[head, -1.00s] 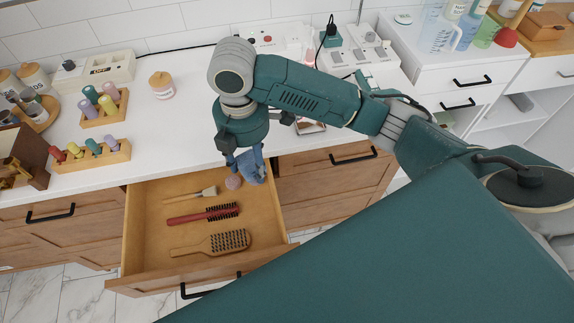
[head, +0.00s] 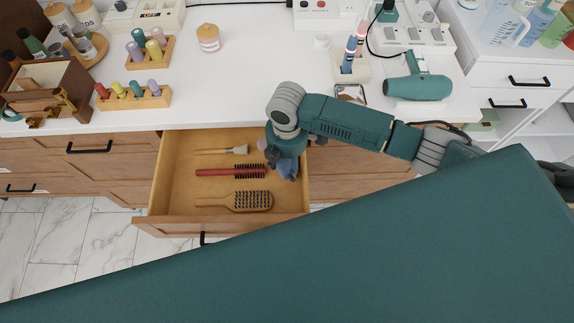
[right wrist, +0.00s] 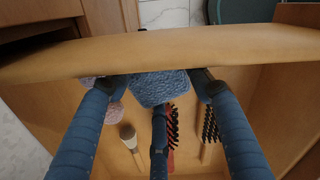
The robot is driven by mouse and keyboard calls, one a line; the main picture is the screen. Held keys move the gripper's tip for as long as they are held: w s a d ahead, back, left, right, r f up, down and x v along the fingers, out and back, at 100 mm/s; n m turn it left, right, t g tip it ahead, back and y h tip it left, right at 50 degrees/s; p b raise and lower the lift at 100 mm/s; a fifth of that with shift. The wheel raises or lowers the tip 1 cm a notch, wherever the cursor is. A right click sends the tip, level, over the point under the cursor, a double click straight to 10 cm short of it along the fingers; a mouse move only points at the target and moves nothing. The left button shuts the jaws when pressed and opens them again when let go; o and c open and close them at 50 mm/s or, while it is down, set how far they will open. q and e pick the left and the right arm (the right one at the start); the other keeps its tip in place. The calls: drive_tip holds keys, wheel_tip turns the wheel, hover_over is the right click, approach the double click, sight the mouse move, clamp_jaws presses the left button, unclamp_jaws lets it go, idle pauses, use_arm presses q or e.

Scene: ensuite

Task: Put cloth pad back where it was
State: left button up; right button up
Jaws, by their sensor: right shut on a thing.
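A blue textured cloth pad (right wrist: 160,88) shows between the fingertips of my right gripper (right wrist: 158,97) in the right wrist view. The gripper is shut on it. In the head view my right gripper (head: 287,168) is low over the right side of the open wooden drawer (head: 175,208), and the pad is hard to tell from the blue fingers. I cannot tell whether the pad touches the drawer floor. A pinkish round pad (right wrist: 112,92) lies behind the left finger in the right wrist view. My left gripper is not in view.
In the drawer lie a small brush (head: 222,150), a red brush (head: 230,171) and a wooden paddle brush (head: 238,201). A wooden edge (right wrist: 160,52) crosses close beyond the fingertips in the right wrist view. A teal hair dryer (head: 418,87) lies on the white counter (head: 230,90).

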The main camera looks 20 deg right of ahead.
sight(287, 164)
drive_tip(key=shift+f, duration=0.95)
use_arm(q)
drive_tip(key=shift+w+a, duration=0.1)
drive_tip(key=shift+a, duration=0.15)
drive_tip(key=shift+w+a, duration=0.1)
use_arm(e)
drive_tip(key=shift+f, duration=0.15)
drive_tip(key=o, duration=0.7)
drive_tip(key=shift+o, duration=0.2)
wheel_tip(287, 164, up, 12)
drive_tip(key=shift+r, duration=0.15)
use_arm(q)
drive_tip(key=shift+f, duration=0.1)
